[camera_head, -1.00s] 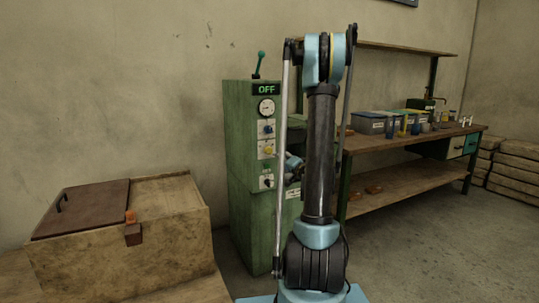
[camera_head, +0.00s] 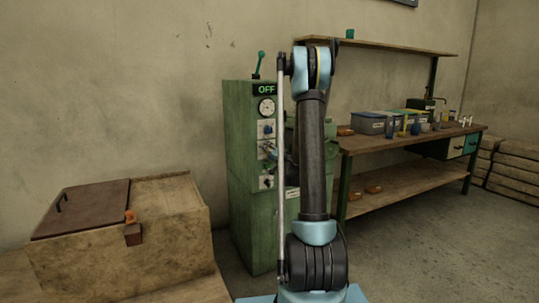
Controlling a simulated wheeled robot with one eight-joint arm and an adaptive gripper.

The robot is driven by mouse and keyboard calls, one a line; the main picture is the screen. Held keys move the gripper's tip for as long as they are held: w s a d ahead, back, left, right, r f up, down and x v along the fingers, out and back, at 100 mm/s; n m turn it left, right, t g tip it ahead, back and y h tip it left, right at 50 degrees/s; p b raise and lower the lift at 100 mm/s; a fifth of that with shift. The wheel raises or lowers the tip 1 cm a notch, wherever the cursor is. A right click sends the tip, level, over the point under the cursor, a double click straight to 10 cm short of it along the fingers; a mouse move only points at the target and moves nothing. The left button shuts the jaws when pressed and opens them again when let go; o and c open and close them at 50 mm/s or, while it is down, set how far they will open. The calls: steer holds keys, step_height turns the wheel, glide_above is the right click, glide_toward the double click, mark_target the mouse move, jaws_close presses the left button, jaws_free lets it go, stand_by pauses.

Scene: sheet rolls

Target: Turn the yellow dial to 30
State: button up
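The green machine cabinet (camera_head: 243,165) stands left of my arm. Its front has a lit OFF sign (camera_head: 265,89), a round white gauge (camera_head: 266,107) and a blue dial (camera_head: 267,129). The yellow dial's place is just below the blue dial. My gripper (camera_head: 268,150) is there now, in front of the panel, and covers most or all of the yellow dial. I cannot tell whether it touches the dial, or whether its fingers are open or shut. The dial's setting cannot be read.
A black knob (camera_head: 267,182) sits lower on the panel, and a green lever (camera_head: 260,63) tops the cabinet. A large box with a brown lid (camera_head: 85,207) stands at the left. A workbench (camera_head: 375,143) with bins stands at the right. Floor between bench and camera is clear.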

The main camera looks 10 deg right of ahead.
steer(key=c, duration=1.1)
steer(key=shift+o, duration=0.2)
steer(key=shift+m, duration=0.4)
steer(key=m, duration=0.5)
steer(key=shift+d+m, duration=0.1)
steer(key=shift+m, duration=0.2)
steer(key=m, duration=0.5)
steer(key=shift+f, duration=0.15)
steer(key=shift+m, duration=0.3)
